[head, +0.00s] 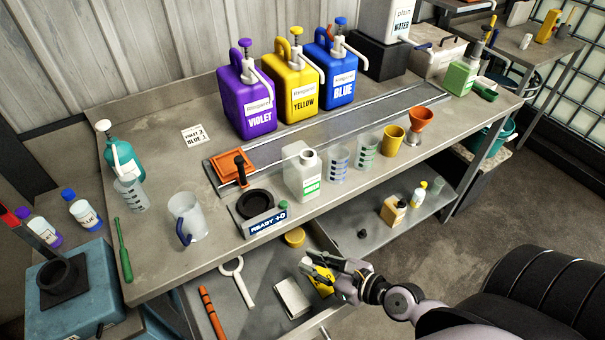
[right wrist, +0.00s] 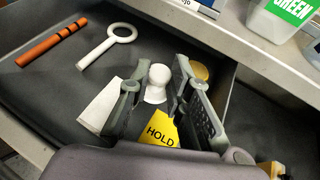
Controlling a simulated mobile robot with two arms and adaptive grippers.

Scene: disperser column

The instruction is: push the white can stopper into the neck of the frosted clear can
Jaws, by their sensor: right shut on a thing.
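The frosted clear can (head: 303,180) stands upright on the bench with a green label and an uncapped-looking neck. Its lower part shows in the right wrist view (right wrist: 283,18). My right gripper (head: 322,268) is over the open drawer, below and in front of the can. In the right wrist view its fingers (right wrist: 155,92) are closed around the white can stopper (right wrist: 157,78), which has a rounded knob on top. A yellow HOLD tag (right wrist: 160,130) shows below the stopper between the fingers. My left gripper is not in view.
The drawer (head: 255,290) also holds a white ring tool (head: 236,275), an orange rod (head: 212,313), a white block (head: 292,298) and a yellow lid (head: 295,237). The bench edge overhangs the drawer.

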